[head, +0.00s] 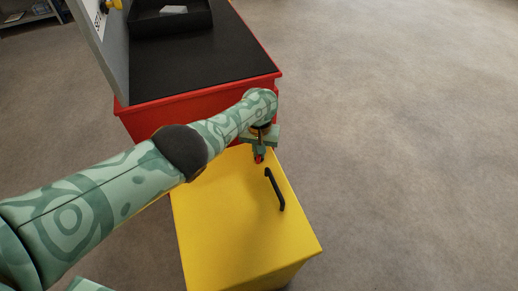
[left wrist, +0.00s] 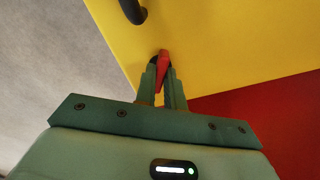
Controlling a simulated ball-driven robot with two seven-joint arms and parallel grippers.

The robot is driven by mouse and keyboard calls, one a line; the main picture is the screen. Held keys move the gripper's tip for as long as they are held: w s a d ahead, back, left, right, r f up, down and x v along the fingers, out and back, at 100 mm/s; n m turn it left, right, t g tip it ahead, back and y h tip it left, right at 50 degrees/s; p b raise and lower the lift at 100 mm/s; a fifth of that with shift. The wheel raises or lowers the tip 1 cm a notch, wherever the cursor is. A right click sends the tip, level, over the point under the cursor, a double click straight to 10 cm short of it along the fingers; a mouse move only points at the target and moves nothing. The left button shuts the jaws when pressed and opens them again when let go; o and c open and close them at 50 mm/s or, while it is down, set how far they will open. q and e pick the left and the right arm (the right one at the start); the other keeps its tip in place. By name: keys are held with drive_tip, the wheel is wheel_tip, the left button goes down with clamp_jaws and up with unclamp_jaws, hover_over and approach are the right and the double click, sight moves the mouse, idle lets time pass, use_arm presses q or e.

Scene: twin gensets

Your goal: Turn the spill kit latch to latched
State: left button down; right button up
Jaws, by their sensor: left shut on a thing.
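The spill kit is a yellow box (head: 235,220) with a black handle (head: 275,190) on its top; the handle's end also shows in the left wrist view (left wrist: 134,10). The latch is a small red lever (left wrist: 163,68) near the box's edge. It shows as a red tip in the head view (head: 258,158). My left gripper (left wrist: 165,75) is shut on the red lever, with a finger on each side of it. In the head view my left gripper (head: 259,151) reaches down at the far edge of the yellow top. The lever's base is partly hidden by the fingers. My right gripper is not in view.
A red cabinet (head: 160,115) with a black top (head: 200,60) stands directly behind the yellow box. A black tray (head: 170,22) and a grey upright panel (head: 108,50) are on it. Open grey floor (head: 400,150) lies to the right.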

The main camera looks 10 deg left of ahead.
use_arm(q)
drive_tip(key=m, duration=0.5)
drive_tip(key=shift+m, duration=0.3)
drive_tip(key=m, duration=0.6)
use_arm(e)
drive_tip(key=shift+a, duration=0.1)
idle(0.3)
use_arm(q)
drive_tip(key=c, duration=1.5)
unclamp_jaws()
wheel_tip(320, 180, up, 16)
drive_tip(key=p, duration=0.9)
drive_tip(key=shift+r, duration=0.15)
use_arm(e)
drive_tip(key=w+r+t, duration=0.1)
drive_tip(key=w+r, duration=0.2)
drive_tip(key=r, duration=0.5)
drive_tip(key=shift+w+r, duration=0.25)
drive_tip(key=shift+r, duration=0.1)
